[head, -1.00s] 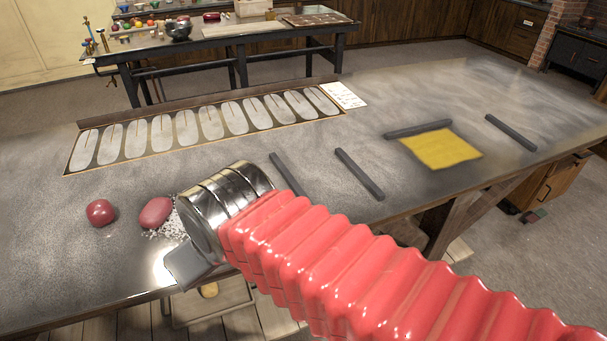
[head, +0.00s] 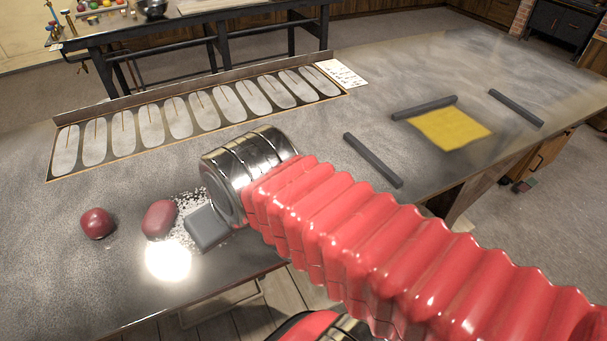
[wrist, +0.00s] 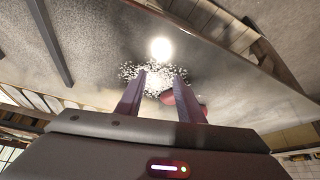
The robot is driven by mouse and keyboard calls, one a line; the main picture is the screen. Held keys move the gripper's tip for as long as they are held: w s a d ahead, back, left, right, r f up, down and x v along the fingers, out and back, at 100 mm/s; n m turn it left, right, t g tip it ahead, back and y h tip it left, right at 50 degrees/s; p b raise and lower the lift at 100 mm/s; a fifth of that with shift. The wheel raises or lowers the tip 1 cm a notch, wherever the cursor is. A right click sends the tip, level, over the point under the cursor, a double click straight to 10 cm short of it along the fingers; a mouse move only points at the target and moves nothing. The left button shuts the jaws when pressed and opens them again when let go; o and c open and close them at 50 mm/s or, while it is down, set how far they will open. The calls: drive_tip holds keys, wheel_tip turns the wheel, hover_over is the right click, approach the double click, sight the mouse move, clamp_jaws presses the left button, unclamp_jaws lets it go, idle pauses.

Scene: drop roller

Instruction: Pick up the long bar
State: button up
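Several dark grey bars lie on the grey table. In the head view one bar (head: 373,160) lies slantwise right of my arm. Another bar (head: 424,107) lies along the back edge of a yellow patch, and a third bar (head: 516,107) lies at the far right. Their lengths look similar, so I cannot tell which is the long bar. In the wrist view a bar (wrist: 50,42) lies at upper left, away from the fingers. My gripper (wrist: 158,78) is open, with nothing held between its fingers, above scattered white grains. My arm hides part of the table.
A dark red ball (head: 97,223) and a red oval lump (head: 159,219) lie left of my gripper, the lump close to it. A long tray (head: 118,152) with pale oval slots lies behind. A yellow patch (head: 452,130) and a white card (head: 341,73) lie farther right.

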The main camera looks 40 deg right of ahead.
drive_tip(key=shift+o, duration=0.3)
drive_tip(key=w+d+r+m, duration=0.2)
drive_tip(key=w+d+m, duration=0.2)
drive_tip(key=m, duration=0.7)
drive_tip(key=shift+d+m, duration=0.4)
drive_tip(key=shift+d, duration=0.65)
drive_tip(key=w+d+r+m, duration=0.1)
drive_tip(key=w+d+m, duration=0.1)
drive_tip(key=d+m, duration=0.65)
drive_tip(key=w+d+r+m, duration=0.15)
drive_tip(key=d+m, duration=0.35)
drive_tip(key=m, duration=0.6)
drive_tip(key=s+d+f+m+g, duration=0.1)
drive_tip(key=s+d+f+m, duration=0.1)
drive_tip(key=d+m, duration=0.4)
drive_tip(key=shift+s+d+f+m+h, duration=0.35)
drive_tip(key=shift+s+m+h, duration=0.1)
drive_tip(key=shift+s, duration=0.4)
drive_tip(key=x, duration=0.8)
drive_tip(key=shift+f, duration=0.25)
drive_tip(key=shift+w, duration=0.1)
